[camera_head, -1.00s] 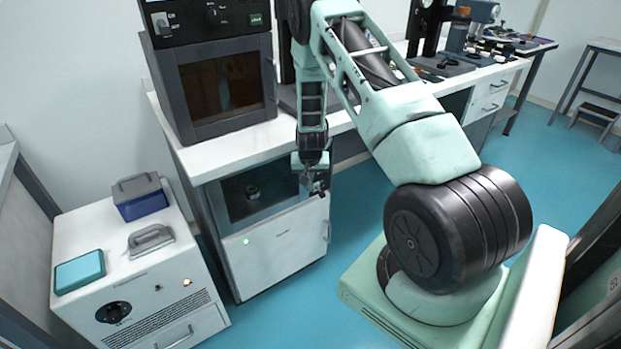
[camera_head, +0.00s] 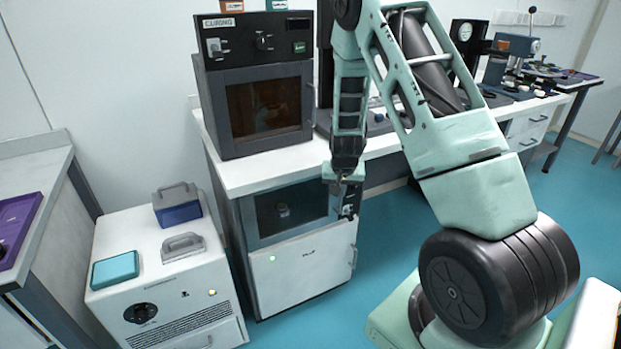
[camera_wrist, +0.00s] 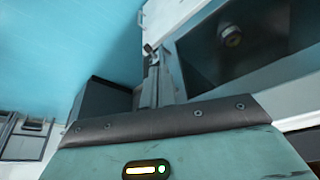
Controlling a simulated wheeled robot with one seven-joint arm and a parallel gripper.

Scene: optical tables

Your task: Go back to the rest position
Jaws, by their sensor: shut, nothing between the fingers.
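My gripper (camera_head: 347,205) hangs at the end of my green and black arm, pointing down in front of the cabinet under the bench. It is shut and holds nothing. It appears close to the right edge of the cabinet's dark window (camera_head: 290,207); the head view does not show whether they touch. In the wrist view the shut fingers (camera_wrist: 150,75) show beside the dark window (camera_wrist: 235,45), with a small round item (camera_wrist: 231,36) behind the glass.
The curing oven (camera_head: 262,105) stands on the white bench (camera_head: 245,176). A white unit (camera_head: 165,290) with a blue box (camera_head: 178,206) and a teal box (camera_head: 115,269) stands to the left. Blue floor (camera_head: 385,240) is clear right of the cabinet.

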